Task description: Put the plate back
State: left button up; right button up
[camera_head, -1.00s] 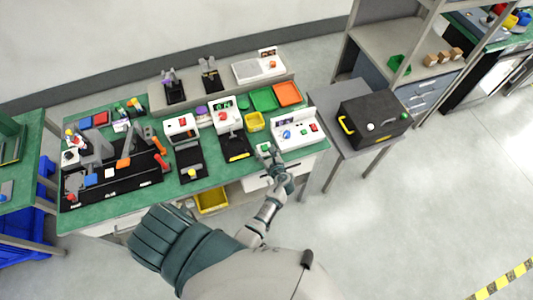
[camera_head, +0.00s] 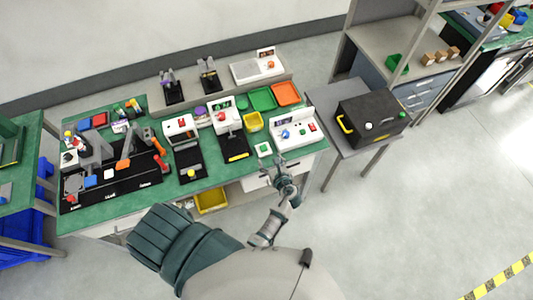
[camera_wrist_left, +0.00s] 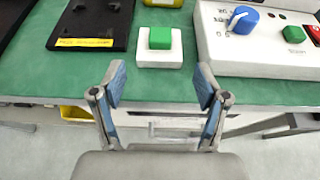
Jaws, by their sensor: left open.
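My left gripper (camera_head: 283,162) is open and empty at the front edge of the green bench. In the left wrist view the open fingers (camera_wrist_left: 159,84) have nothing between them. A white box with a green button (camera_wrist_left: 159,47) lies just beyond the fingertips, apart from them; it also shows in the head view (camera_head: 263,149). A flat black plate-like piece with a yellow label strip (camera_wrist_left: 92,22) lies on the bench to its left. It also shows in the head view (camera_head: 236,147). I cannot tell whether this is the task's plate. My right gripper is not in view.
A white control box with a blue knob (camera_head: 296,134) stands right of the button box. Another black fixture (camera_head: 190,163) lies to the left. A black case (camera_head: 372,117) sits on a grey side table. Open floor lies in front at right.

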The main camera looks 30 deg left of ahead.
pick_arm(q)
jog(key=v, duration=0.5)
jog(key=shift+d, duration=0.15)
jog(key=s+d+f+n+g+h, duration=0.15)
jog(key=s+f, duration=0.25)
jog(key=f, duration=0.5)
jog(key=s+d+f+n+g+h, duration=0.1)
jog(key=s+d+f+n+h, duration=0.2)
jog(key=f, duration=0.6)
jog(key=s+d+f+n+g+h, duration=0.1)
jog(key=s+f+n+h, duration=0.15)
jog(key=s+f, duration=0.45)
jog(key=s+a+f+n+g+h, duration=0.1)
jog(key=s+a+f+n, duration=0.2)
jog(key=s+f+n, duration=0.2)
jog(key=s+a+f+n+g+h, duration=0.1)
jog(key=s+f+n, duration=0.5)
jog(key=s, duration=0.6)
jog(key=s+a+f+n+g+h, duration=0.1)
jog(key=s+a+f+n+g, duration=0.1)
jog(key=s+a+f+n, duration=0.3)
jog(key=s, duration=0.3)
jog(key=shift+s+f+n+b, duration=0.3)
jog(key=shift+s+b, duration=0.05)
jog(key=shift+s, duration=0.05)
